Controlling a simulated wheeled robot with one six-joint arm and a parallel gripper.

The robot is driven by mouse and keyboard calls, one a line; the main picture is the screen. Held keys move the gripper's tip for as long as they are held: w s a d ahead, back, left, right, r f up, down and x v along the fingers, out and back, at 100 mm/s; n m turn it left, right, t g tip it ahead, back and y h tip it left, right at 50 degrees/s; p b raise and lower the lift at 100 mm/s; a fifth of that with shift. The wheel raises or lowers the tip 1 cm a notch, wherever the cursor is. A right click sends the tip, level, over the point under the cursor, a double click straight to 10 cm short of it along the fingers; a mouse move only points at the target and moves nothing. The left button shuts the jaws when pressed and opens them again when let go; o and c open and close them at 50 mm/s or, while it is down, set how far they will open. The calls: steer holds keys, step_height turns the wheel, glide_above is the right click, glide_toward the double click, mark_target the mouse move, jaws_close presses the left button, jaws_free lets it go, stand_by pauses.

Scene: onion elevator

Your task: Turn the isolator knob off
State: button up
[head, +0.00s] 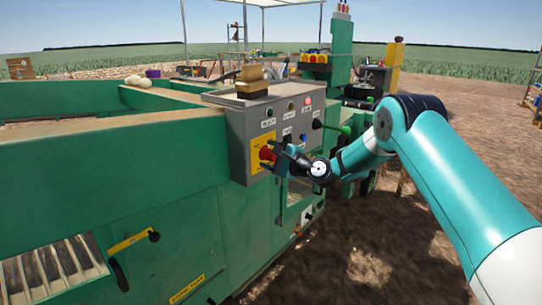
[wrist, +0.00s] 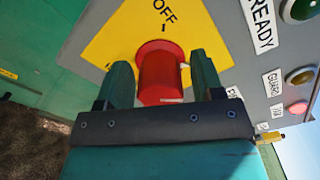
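The red isolator knob (head: 265,154) sits on a yellow plate (head: 257,144) on the grey control box, left of my gripper in the head view. In the wrist view the knob (wrist: 160,75) stands out from the yellow plate (wrist: 110,40), with "OFF" printed above it. A small pale mark shows at the knob's lower edge. My gripper (wrist: 161,82) is open, with one dark green finger on each side of the knob. A narrow gap shows on the right side; contact on the left is hard to judge. My gripper (head: 275,158) faces the box in the head view.
The grey control box (head: 238,130) carries several lamps and switches, including a lit red lamp (head: 308,101) and a green-tipped lever (head: 345,130). A wooden-handled brush (head: 253,83) lies on top. Green machine panels surround the box; bare ground (head: 370,255) is open at right.

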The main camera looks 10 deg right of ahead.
steer(key=c, duration=0.8)
steer(key=shift+o, duration=0.2)
steer(key=shift+n+b, duration=0.4)
steer(key=n+b, duration=0.2)
steer(key=shift+f+n, duration=0.2)
steer(key=shift+n, duration=0.2)
steer(key=n+b, duration=0.9)
steer(key=n, duration=0.1)
steer(key=shift+b, duration=0.35)
steer(key=n+b, duration=0.4)
steer(key=shift+r, duration=0.15)
steer(key=shift+r+n, duration=0.1)
steer(key=shift+n, duration=0.2)
